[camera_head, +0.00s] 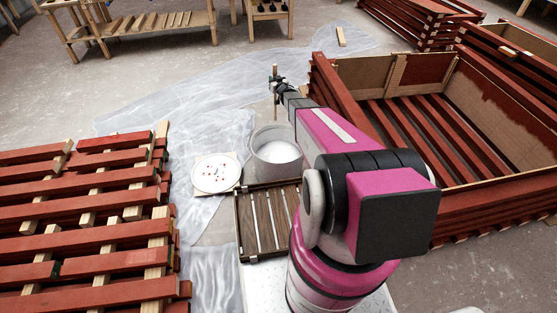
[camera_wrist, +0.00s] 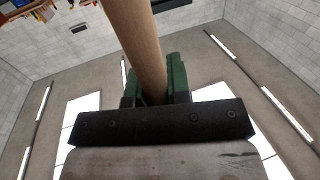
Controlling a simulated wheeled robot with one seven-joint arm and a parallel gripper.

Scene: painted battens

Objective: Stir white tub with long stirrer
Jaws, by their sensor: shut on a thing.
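The white tub (camera_head: 277,171) stands upright on the plastic sheeting, with pale white contents showing inside. My gripper (camera_head: 276,84) is beyond and above the tub's far rim, shut on the long wooden stirrer (camera_head: 275,71). The stirrer stands roughly upright, and its lower part runs down toward the far rim. I cannot tell whether its lower end is inside the tub. In the wrist view, the round pale stirrer (camera_wrist: 137,40) sits between the green jaws of my gripper (camera_wrist: 155,82).
A white round lid with red spots (camera_head: 214,174) lies left of the tub. A dark slatted crate (camera_head: 243,222) is in front of it. Stacked red battens (camera_head: 85,225) are at left, and a large red batten crate (camera_head: 345,95) is at right. Plastic sheeting (camera_head: 200,110) covers clear floor behind.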

